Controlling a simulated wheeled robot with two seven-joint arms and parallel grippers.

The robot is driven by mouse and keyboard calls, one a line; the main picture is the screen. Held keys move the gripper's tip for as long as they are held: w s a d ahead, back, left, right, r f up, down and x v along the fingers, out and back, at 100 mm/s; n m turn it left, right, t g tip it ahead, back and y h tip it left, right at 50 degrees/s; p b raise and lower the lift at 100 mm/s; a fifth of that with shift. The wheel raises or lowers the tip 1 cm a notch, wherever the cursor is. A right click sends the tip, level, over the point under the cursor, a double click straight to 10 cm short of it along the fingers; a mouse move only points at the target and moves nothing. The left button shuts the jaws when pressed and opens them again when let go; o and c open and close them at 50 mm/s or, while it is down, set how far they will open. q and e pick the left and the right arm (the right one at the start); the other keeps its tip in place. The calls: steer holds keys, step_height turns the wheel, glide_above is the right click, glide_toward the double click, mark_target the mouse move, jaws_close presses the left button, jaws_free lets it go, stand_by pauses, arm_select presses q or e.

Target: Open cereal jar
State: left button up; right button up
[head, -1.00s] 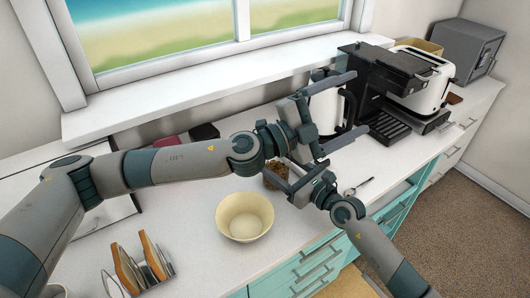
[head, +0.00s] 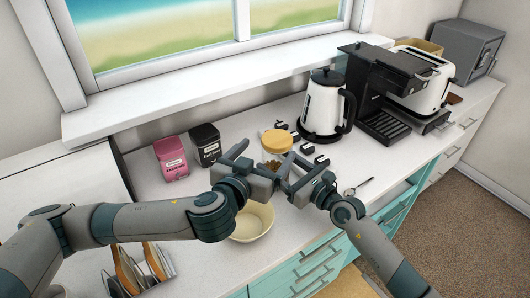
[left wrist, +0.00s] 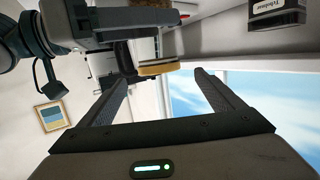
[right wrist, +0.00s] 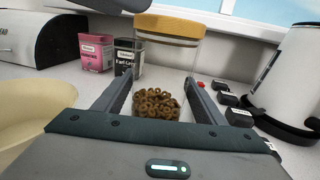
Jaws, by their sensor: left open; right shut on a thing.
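The cereal jar (right wrist: 182,62) is clear glass with brown cereal rings (right wrist: 157,105) at the bottom and a yellow-tan lid (head: 277,141) on top. My right gripper (right wrist: 157,84) is shut on the jar's lower body, a finger on each side. My left gripper (head: 263,153) is open and empty, just left of the jar near lid height. In the left wrist view the lid (left wrist: 158,67) shows between the spread fingertips, apart from them. The grippers partly hide the jar in the head view.
A cream bowl (head: 252,222) sits close below my left gripper. A pink canister (head: 171,158) and a black canister (head: 206,144) stand at the back left. A kettle (head: 323,105), small dark items (head: 306,147), and a coffee machine (head: 380,95) are right of the jar.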

mark_target(282, 133)
arm_select(q)
steer(key=shift+w, duration=0.1)
steer(key=shift+x, duration=5.95)
steer(key=shift+d+r, duration=0.1)
steer(key=c, duration=1.2)
steer(key=shift+c, duration=0.2)
steer(key=shift+r, duration=0.6)
steer(key=shift+r, duration=0.45)
steer(key=shift+r, duration=0.1)
